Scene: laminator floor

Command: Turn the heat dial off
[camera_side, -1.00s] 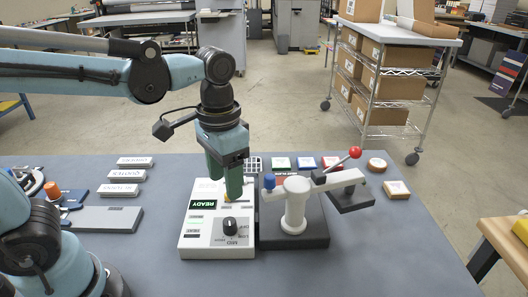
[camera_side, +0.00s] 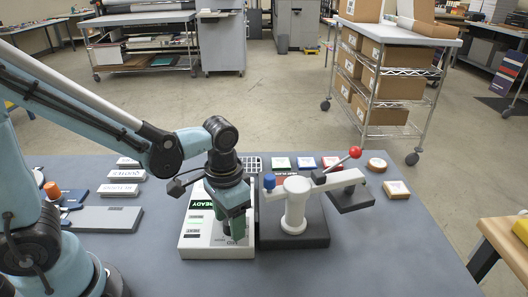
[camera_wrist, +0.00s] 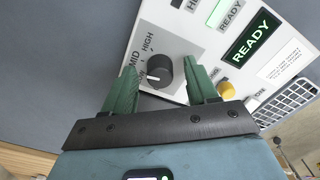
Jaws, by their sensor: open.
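The heat dial (camera_wrist: 158,72) is a round black knob on a white control box (camera_side: 188,243). In the wrist view its white pointer line faces left, towards lettering beside the knob that I cannot fully read. The labels MID and HIGH show above and to its left. My gripper (camera_side: 236,232) is open, with its green fingers down over the box at the dial. In the wrist view one finger (camera_wrist: 122,92) is left of the dial and the other (camera_wrist: 199,82) right, with nothing clamped.
A lit green READY display (camera_wrist: 251,37) and a yellow button (camera_wrist: 227,90) are on the box. A press with a white post (camera_side: 294,208) and a red-knobbed lever (camera_side: 355,152) stands close at right. A grey slab (camera_side: 105,219) lies left. The table's front is clear.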

